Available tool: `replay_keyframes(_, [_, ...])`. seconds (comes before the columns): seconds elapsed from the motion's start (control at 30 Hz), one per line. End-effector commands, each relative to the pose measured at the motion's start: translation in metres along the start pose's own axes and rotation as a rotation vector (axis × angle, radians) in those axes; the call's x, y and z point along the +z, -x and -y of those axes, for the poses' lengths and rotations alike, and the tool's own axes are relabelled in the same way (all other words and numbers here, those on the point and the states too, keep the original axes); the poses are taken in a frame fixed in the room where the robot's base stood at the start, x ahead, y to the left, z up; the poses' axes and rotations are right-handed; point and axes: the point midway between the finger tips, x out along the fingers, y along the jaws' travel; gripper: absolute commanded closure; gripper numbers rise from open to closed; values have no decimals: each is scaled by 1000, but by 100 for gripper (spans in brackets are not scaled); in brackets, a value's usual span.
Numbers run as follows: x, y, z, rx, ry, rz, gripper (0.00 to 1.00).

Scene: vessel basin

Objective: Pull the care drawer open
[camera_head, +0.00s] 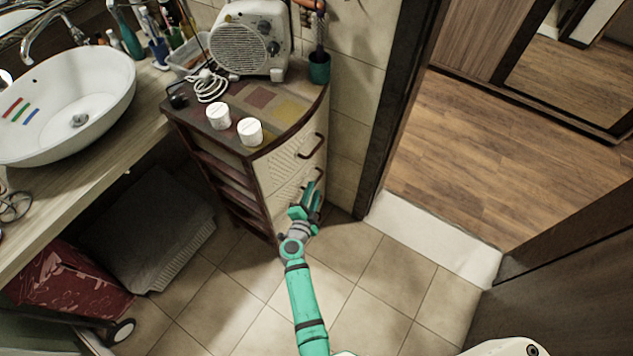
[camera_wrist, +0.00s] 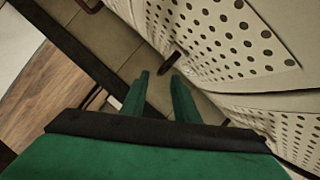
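The drawer cabinet (camera_head: 278,172) has a curved, pale, perforated front and dark brown bar handles. The upper drawer handle (camera_head: 312,147) is in clear view in the head view. My gripper (camera_head: 313,188) is lower, close to the front at a lower drawer, and partly hides that drawer's handle. In the wrist view my gripper (camera_wrist: 160,80) has its two green fingers apart with nothing visible between them. A dark handle (camera_wrist: 171,62) shows just beyond the fingertips, beside the perforated front (camera_wrist: 225,40). No label shows which drawer is the care drawer. The drawers look shut.
A fan heater (camera_head: 250,40), two white jars (camera_head: 234,124) and a teal cup (camera_head: 319,68) stand on the cabinet. A basin (camera_head: 65,105) is at left, a red wheeled bag (camera_head: 68,290) below it. Tiled floor (camera_head: 370,310) before the cabinet is clear; a doorway is right.

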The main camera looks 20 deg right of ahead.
Motion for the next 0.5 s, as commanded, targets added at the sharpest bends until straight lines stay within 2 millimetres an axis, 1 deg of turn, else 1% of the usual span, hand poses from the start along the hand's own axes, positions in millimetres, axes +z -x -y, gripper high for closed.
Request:
replay_keyframes(0.03, [0, -10, 0, 2, -2, -2, 72])
replay_keyframes(0.2, [0, -35, 0, 1, -2, -1, 72])
replay_keyframes(0.3, [-1, -45, 0, 0, 0, -2, 72])
replay_keyframes(0.5, [1, -55, 0, -1, 0, 1, 72])
